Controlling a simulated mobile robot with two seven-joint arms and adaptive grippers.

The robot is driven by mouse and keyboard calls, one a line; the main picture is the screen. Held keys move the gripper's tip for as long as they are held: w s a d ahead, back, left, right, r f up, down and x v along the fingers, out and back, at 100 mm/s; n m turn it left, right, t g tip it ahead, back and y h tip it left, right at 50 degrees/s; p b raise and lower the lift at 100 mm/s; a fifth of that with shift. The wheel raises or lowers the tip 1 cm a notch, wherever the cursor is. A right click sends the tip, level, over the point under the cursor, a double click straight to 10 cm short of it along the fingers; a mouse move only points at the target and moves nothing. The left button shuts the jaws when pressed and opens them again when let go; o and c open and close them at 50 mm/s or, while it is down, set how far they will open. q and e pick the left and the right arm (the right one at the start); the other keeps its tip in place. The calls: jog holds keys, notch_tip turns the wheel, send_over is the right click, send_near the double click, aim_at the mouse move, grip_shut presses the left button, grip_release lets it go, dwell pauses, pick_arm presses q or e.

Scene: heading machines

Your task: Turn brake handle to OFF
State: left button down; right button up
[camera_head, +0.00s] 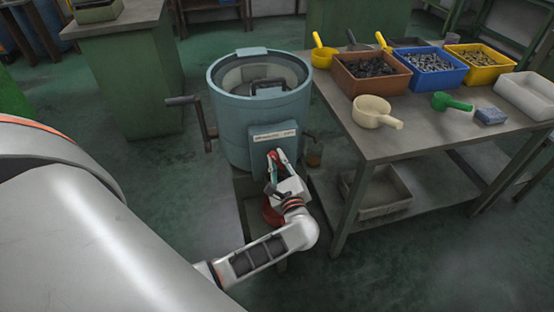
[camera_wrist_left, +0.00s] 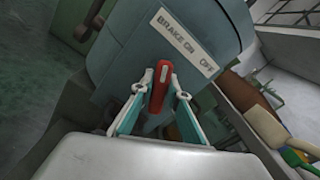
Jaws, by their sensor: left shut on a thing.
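A red brake handle (camera_wrist_left: 160,88) stands up from the front of a round blue-grey machine (camera_head: 232,130). A white label plate (camera_wrist_left: 184,40) above it reads "BRAKE ON" at left and "OFF" at right. In the left wrist view the handle's top lies below the middle of the plate, tilted slightly right. My left gripper (camera_wrist_left: 161,95) has its fingers on both sides of the handle and is shut on it; its palm hides the handle's lower end. In the head view my left gripper (camera_head: 277,160) reaches the machine's front from below. My right gripper is not in view.
A crank handle (camera_head: 190,101) sticks out at the machine's left. A workbench (camera_head: 400,148) at right bears brown, blue and yellow bins of small parts (camera_head: 429,70), scoops (camera_head: 374,112) and a blue block (camera_head: 491,116). A tray (camera_head: 378,192) sits on its lower shelf. The floor at left is open.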

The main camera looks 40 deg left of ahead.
pick_arm(q)
jog(key=shift+m, duration=1.1)
jog(key=shift+d+m, duration=0.1)
jog(key=shift+m, duration=0.8)
jog(key=m, duration=0.3)
jog(key=shift+w+r+m, duration=0.1)
jog(key=shift+w+m, duration=0.05)
jog(key=shift+m, duration=0.15)
jog(key=m+p, duration=0.1)
jog(key=m, duration=0.2)
jog(key=shift+d+m, duration=0.1)
jog(key=shift+m, duration=0.2)
jog(key=shift+w+m+p, duration=0.1)
jog(key=shift+m+p, duration=0.25)
jog(key=shift+m, duration=0.55)
